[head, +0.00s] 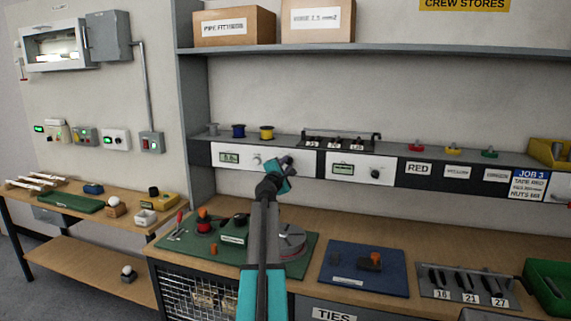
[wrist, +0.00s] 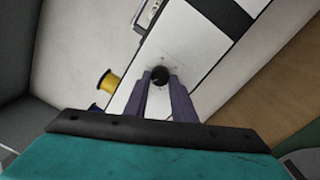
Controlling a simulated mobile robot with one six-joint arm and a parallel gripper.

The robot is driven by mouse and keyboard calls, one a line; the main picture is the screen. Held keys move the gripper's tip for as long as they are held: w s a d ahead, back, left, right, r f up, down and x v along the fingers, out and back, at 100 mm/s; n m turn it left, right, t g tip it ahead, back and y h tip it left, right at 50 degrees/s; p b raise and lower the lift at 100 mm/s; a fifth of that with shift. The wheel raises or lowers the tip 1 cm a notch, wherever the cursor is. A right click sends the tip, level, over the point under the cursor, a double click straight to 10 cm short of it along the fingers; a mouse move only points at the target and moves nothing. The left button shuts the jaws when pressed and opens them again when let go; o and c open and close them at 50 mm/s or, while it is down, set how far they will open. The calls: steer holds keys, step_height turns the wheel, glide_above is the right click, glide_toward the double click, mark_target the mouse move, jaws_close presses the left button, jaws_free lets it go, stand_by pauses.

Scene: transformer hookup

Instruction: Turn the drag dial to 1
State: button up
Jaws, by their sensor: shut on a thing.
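A small black round dial (wrist: 160,75) sits on a white panel face in the wrist view, with faint marks around it too small to read. My gripper (wrist: 160,78) has its two purple fingers on either side of this dial and is shut on it. In the head view my gripper (head: 284,166) is at the right part of the left white panel (head: 241,168) and hides the dial. That panel has a small display (head: 228,158) and a pale round part. The dial's setting cannot be read.
A second white panel (head: 360,166) with its own display and black knob is to the right. Yellow (head: 266,132) and blue (head: 238,131) spools stand on the ledge above. A green mat (head: 190,247) with a reel (head: 290,242) and a blue mat (head: 340,262) lie on the bench below.

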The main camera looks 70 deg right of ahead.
steer(key=shift+s+r, duration=0.1)
steer(key=shift+r, duration=0.2)
steer(key=o, duration=1.1)
steer(key=shift+d+f, duration=0.1)
steer(key=shift+c, duration=0.2)
steer(key=shift+f, duration=0.15)
steer(key=s+a+b, duration=0.1)
steer(key=a+b, duration=0.1)
steer(key=a, duration=1.2)
steer(key=shift+f, duration=0.3)
steer(key=shift+s, duration=0.1)
steer(key=shift+d, duration=0.1)
